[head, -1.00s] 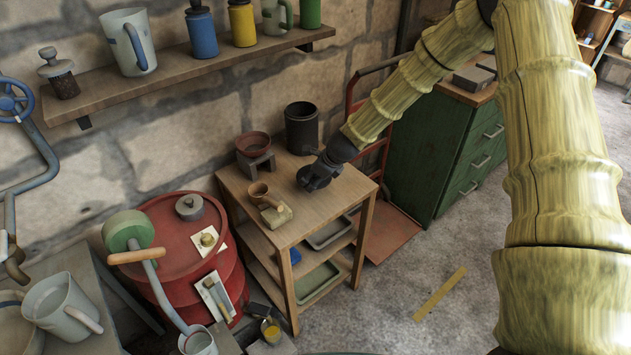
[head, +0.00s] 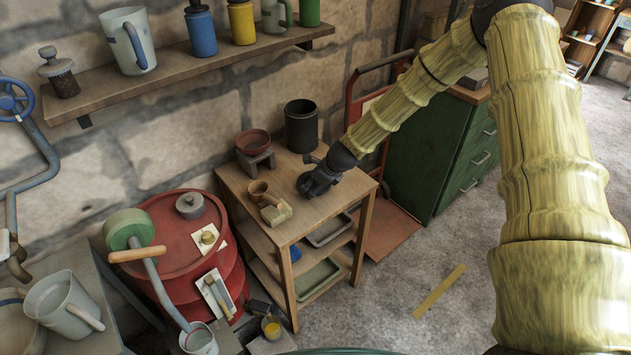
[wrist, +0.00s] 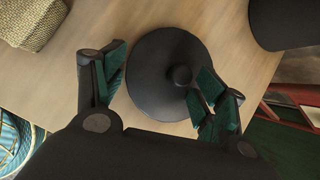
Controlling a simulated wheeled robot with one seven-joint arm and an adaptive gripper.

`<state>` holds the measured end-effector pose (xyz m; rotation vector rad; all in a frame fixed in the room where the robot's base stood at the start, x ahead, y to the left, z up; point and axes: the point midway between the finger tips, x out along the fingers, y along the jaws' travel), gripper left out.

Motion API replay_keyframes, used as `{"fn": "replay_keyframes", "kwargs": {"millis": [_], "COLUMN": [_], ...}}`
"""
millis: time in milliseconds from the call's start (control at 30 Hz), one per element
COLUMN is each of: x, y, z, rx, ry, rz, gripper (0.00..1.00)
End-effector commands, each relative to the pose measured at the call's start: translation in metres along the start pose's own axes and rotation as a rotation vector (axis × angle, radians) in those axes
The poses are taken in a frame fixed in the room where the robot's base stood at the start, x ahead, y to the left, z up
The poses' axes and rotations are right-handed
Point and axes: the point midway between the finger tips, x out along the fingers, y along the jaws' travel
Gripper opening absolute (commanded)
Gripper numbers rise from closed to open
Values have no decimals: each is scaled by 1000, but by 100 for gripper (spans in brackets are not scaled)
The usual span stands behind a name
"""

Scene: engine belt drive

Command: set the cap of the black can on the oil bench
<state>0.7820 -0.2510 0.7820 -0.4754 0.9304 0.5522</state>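The black can (head: 301,130) stands upright at the back of the wooden oil bench (head: 325,205); its top looks open. Part of it shows at the upper right of the wrist view (wrist: 285,22). The cap (wrist: 155,85), a dark round disc with a small knob, appears to lie flat on the bench top. My gripper (wrist: 163,78) is over the cap with its green-padded fingers spread to either side and apart from the knob. In the head view my gripper (head: 316,188) is low over the bench's right half and hides the cap.
On the bench, a reddish bowl (head: 253,141) sits on a small stand, with a brown mug (head: 261,193) and a pale woven-looking block (head: 276,213) at the left. A red drum (head: 175,240) stands left, a green cabinet (head: 440,150) right. The bench's front right is clear.

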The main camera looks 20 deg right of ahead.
Motion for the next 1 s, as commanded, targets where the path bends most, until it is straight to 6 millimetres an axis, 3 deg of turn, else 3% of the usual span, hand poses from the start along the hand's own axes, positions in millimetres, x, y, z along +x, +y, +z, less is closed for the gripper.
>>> {"fn": "replay_keyframes", "kwargs": {"millis": [533,1000], "x": [-6,-56], "y": [-1,-1], "z": [3,3], "rx": [-1,-1], "ry": [-1,-1], "rz": [0,-1], "gripper": [86,86]}}
